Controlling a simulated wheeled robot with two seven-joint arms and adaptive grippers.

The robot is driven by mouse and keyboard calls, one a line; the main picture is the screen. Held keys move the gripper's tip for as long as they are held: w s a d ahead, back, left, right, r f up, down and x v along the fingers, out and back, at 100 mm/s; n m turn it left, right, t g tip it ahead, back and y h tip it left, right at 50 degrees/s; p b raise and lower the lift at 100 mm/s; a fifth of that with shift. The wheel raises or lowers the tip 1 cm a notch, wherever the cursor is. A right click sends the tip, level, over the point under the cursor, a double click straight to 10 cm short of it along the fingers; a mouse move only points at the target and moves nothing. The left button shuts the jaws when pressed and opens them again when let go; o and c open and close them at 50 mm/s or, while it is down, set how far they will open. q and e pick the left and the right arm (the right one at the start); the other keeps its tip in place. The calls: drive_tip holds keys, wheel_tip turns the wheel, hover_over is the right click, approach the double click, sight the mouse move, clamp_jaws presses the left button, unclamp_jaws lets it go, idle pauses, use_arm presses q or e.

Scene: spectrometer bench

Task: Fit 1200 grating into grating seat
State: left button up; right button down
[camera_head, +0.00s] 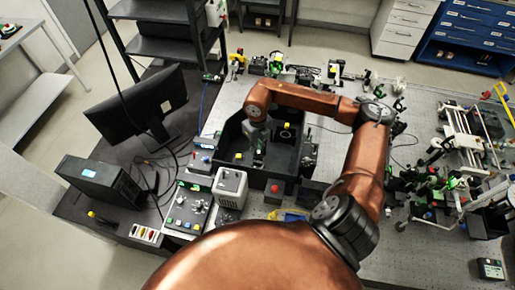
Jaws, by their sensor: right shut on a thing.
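My right gripper (259,146) reaches down into the open black spectrometer box (226,136) at the middle of the bench. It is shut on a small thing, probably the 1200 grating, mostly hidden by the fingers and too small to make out. The grating seat cannot be told apart among the dark parts inside the box. A black mount with a round yellowish opening (287,131) stands just right of the gripper. I cannot tell whether the held thing touches anything. My left gripper is not in view.
A grey-white instrument (230,188) and a control panel with knobs (188,209) stand in front of the box. A monitor (137,103) and a black unit (101,182) are at the left. Optics crowd the right side. Bare perforated bench (425,245) shows at the front right.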

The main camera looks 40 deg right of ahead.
drive_tip(key=shift+f+b, duration=0.5)
drive_tip(key=shift+f, duration=0.3)
drive_tip(key=c, duration=1.8)
unclamp_jaws()
drive_tip(key=shift+c, duration=0.2)
wheel_tip(320, 180, up, 12)
